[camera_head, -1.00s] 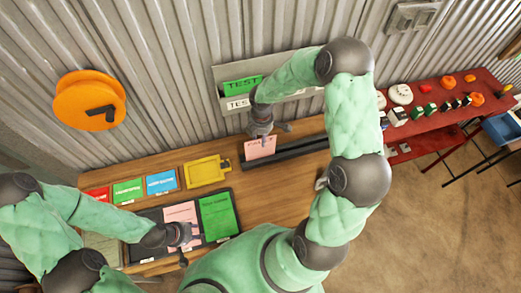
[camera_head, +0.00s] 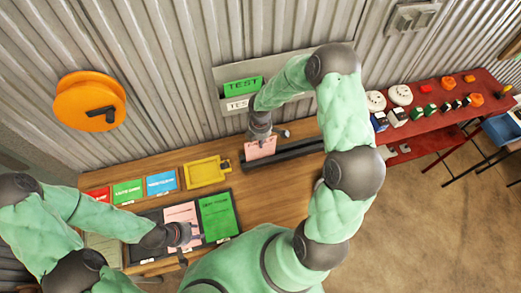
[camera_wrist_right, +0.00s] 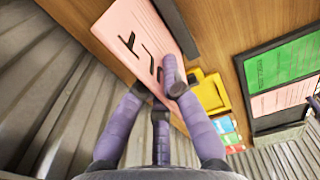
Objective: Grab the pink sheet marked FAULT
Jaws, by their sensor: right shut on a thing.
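The pink sheet (camera_head: 262,149) stands tilted at the left end of the dark slotted rail on the wooden bench. In the right wrist view, the sheet (camera_wrist_right: 135,35) shows large black letters, only partly visible. My right gripper (camera_head: 262,137) is at its upper edge and shut on it. In the right wrist view the gripper's fingers (camera_wrist_right: 158,88) meet at the sheet's near edge. My left gripper (camera_head: 184,240) hangs over another pink sheet (camera_head: 180,213) in the dark tray at the front left. Its fingers are too small to read.
A green sheet (camera_head: 217,214) lies in the dark tray. Red, green and blue cards and a yellow frame (camera_head: 206,171) lie behind it. A wall holder (camera_head: 225,100) carries a green TEST card. A red table (camera_head: 440,110) with small parts stands right.

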